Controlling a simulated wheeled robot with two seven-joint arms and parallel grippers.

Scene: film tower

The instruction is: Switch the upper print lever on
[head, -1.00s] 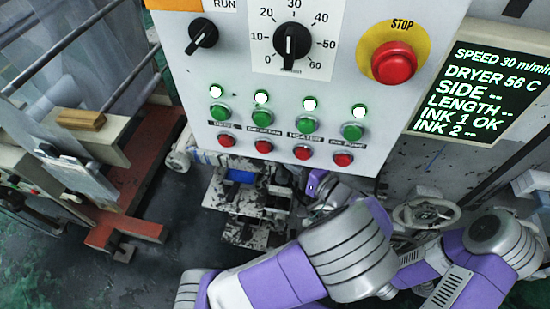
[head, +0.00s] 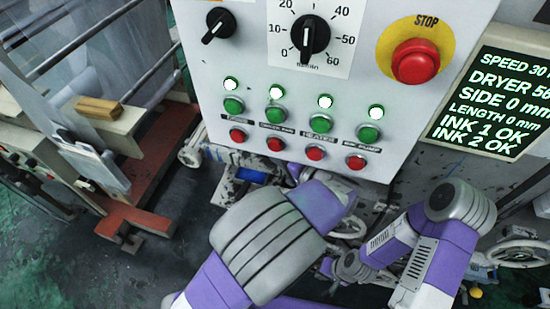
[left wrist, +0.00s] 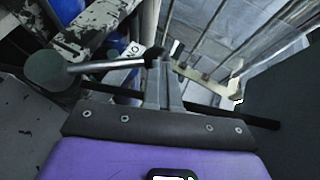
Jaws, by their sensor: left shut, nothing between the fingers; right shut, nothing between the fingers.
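In the left wrist view a lever (left wrist: 95,66) with a round dark knob (left wrist: 48,70) extends sideways from the left, near a partly hidden label with letters like "ON" (left wrist: 132,50). My left gripper (left wrist: 160,62) is shut and empty, its fingertips beside the right end of the lever shaft; I cannot tell whether they touch. In the head view my left arm covers that gripper and the lever. My right gripper (head: 325,268) is low in the head view, partly hidden behind my left arm; its fingertips are not clear.
The white control panel (head: 225,75) with lit lamps, buttons and a red stop button (head: 415,62) stands above my arms. The screen (head: 490,105) reads INK 1 OK and INK 2 OK. A handwheel (head: 520,251) is at right. Dark floor lies open at lower left.

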